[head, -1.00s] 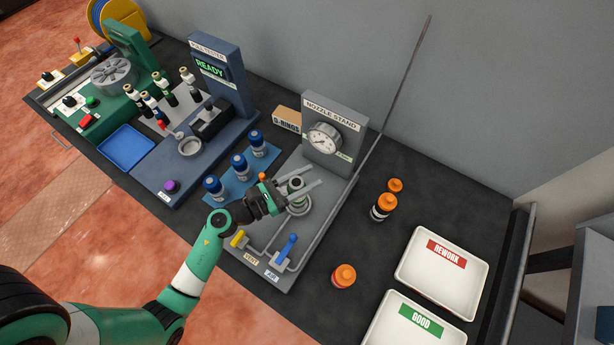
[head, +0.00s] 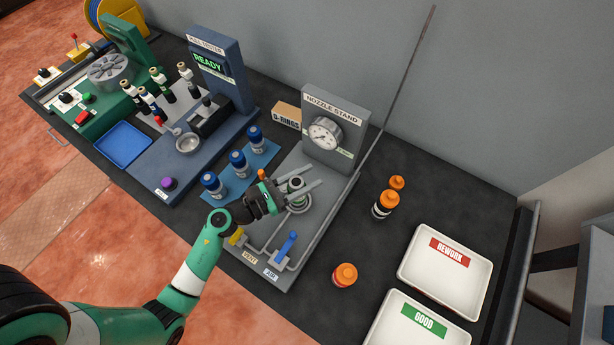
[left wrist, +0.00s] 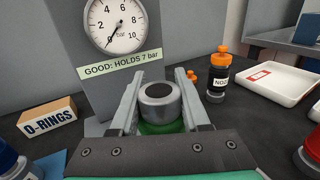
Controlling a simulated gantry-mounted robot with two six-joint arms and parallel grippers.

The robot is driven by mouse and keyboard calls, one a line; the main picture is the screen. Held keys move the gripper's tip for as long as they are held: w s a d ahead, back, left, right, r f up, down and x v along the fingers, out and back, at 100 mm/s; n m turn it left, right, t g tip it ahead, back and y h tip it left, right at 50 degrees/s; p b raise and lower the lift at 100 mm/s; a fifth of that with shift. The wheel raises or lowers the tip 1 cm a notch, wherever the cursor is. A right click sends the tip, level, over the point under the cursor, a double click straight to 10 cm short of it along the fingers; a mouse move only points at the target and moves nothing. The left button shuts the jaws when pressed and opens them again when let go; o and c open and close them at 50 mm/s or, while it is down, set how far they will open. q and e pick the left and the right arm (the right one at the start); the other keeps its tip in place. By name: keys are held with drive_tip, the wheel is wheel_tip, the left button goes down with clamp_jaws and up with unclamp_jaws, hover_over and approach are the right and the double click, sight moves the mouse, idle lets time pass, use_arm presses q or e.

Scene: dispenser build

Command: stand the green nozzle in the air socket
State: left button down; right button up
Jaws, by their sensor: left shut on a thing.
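My left gripper (head: 306,178) is shut on the green nozzle (head: 296,184), with one finger on each side of it. In the left wrist view the nozzle (left wrist: 158,100) shows a grey metal ring top with a dark centre, and some green is visible below it. The nozzle looks upright. It is over the round air socket (head: 300,208) on the grey nozzle stand (head: 320,165). The fingers hide its lower end, so I cannot tell whether it is seated. My right gripper is not in view.
The gauge (head: 325,133) reads near 0 behind the socket. The blue air lever (head: 287,245) and yellow vent lever (head: 236,237) are in front. Blue-capped bottles (head: 238,163) stand left, orange-capped bottles (head: 387,203) right. The rework tray (head: 425,275) is far right. A thin rod slants past the stand.

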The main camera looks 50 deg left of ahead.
use_arm(q)
drive_tip(key=shift+f+b, duration=0.55)
drive_tip(key=shift+b, duration=0.05)
idle(0.7)
drive_tip(key=c, duration=0.7)
unclamp_jaws()
drive_tip(key=shift+o, duration=0.2)
drive_tip(key=shift+f, duration=0.1)
drive_tip(key=shift+s, duration=0.1)
drive_tip(key=s+a, duration=0.2)
drive_tip(key=s, duration=0.8)
drive_tip(key=shift+s, duration=0.3)
